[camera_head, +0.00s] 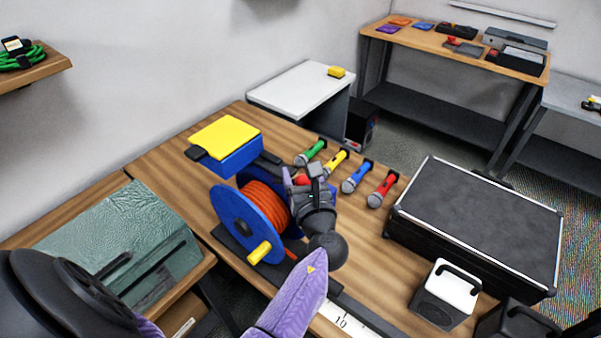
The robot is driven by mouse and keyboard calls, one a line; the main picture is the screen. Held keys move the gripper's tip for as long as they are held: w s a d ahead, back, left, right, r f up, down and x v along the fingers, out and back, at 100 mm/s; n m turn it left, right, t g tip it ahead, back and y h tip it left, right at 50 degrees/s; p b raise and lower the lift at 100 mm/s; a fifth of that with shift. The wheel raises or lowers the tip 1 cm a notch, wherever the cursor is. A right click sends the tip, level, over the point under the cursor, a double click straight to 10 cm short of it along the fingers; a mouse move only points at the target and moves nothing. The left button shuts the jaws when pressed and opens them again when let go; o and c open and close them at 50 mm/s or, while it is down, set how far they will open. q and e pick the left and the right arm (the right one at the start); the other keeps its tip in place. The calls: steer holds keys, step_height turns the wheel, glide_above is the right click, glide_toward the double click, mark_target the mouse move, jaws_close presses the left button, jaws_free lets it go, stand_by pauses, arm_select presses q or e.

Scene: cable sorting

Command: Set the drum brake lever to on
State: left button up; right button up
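The cable drum stands on the wooden bench, with blue flanges (238,222), orange cable (266,205) and a yellow crank handle (259,252). My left gripper (305,176) is at the drum's upper right side, pointing away from me. A red knob (302,180), perhaps the brake lever's end, shows between or just behind its fingers. The fingers look apart, but whether they touch the knob cannot be seen. The gripper and wrist hide most of the drum's right side, so the lever's position is unclear. My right gripper is out of view.
A blue box with a yellow lid (225,138) stands behind the drum. A black case (478,215) is at right. A white-topped device (447,287) and a ruler (350,320) are in front.

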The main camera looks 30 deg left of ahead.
arm_select(q)
jaws_close()
stand_by(1.2)
